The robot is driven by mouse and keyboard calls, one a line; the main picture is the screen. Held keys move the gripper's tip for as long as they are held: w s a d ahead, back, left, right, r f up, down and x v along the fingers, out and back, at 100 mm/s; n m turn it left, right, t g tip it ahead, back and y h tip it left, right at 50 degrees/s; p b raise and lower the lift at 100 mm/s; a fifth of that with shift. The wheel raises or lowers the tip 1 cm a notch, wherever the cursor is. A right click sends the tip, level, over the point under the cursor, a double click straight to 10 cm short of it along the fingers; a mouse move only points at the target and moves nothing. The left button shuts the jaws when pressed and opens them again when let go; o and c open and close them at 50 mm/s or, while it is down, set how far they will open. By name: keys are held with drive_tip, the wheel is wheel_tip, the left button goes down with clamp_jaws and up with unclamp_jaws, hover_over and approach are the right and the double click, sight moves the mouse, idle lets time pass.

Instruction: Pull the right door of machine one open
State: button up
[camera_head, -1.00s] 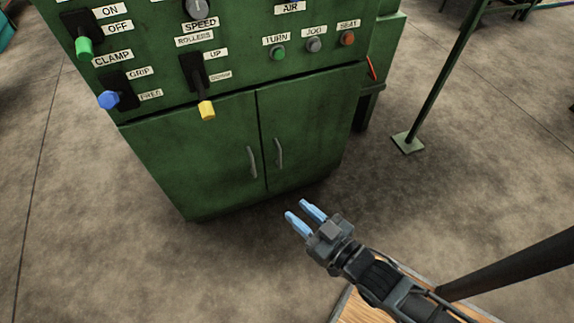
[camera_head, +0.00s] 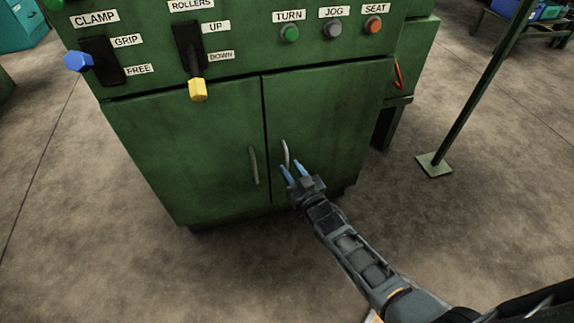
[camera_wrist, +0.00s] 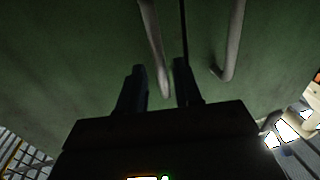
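Machine one is the green cabinet with a control panel. Its right door (camera_head: 325,120) is shut, level with the left door (camera_head: 185,150). A curved metal handle (camera_head: 285,152) sits on the right door near the middle seam. My gripper (camera_head: 294,170), with blue fingertips, is open at the lower end of this handle. In the wrist view my gripper (camera_wrist: 160,66) shows two dark fingers apart, with a handle (camera_wrist: 153,45) running down into the gap between them. Whether the fingers touch it cannot be told. The other handle (camera_wrist: 233,40) is to the right, outside the fingers.
The left door's handle (camera_head: 253,165) is just left of my gripper. Above are a blue lever (camera_head: 78,62), a yellow lever (camera_head: 198,90) and buttons. A green post with a foot plate (camera_head: 434,165) stands at right. The floor before the doors is clear.

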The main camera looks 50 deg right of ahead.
sight(287, 165)
drive_tip(key=shift+b+x, duration=0.3)
drive_tip(key=shift+x, duration=1.45)
drive_tip(key=shift+a, duration=0.1)
clamp_jaws()
